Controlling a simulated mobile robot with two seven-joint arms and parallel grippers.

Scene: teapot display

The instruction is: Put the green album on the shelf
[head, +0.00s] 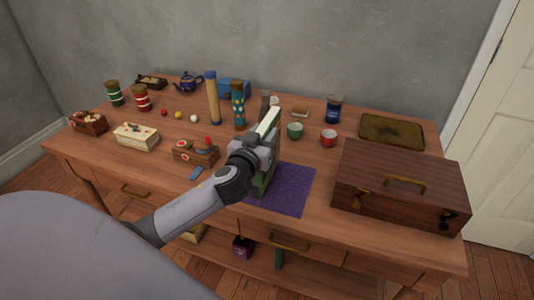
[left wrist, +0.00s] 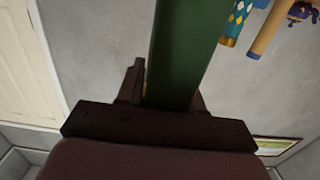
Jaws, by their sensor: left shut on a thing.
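My left gripper (head: 267,150) is shut on the green album (head: 270,172), which stands upright over the purple mat (head: 292,190) near the table's front edge. The album has a cream upper edge. I cannot tell if its lower edge touches the mat. In the left wrist view the album's green cover (left wrist: 186,45) rises between the fingers of the left gripper (left wrist: 168,88). A lower shelf (head: 312,282) shows under the tabletop, partly hidden by the table. My right gripper is not in view.
A wooden case (head: 400,188) stands right of the mat. Two tall tubes (head: 212,98), a green cup (head: 295,130) and a red cup (head: 328,138) stand behind the album. A small crate (head: 196,152) is left. A purple box (head: 243,247) is on the lower shelf.

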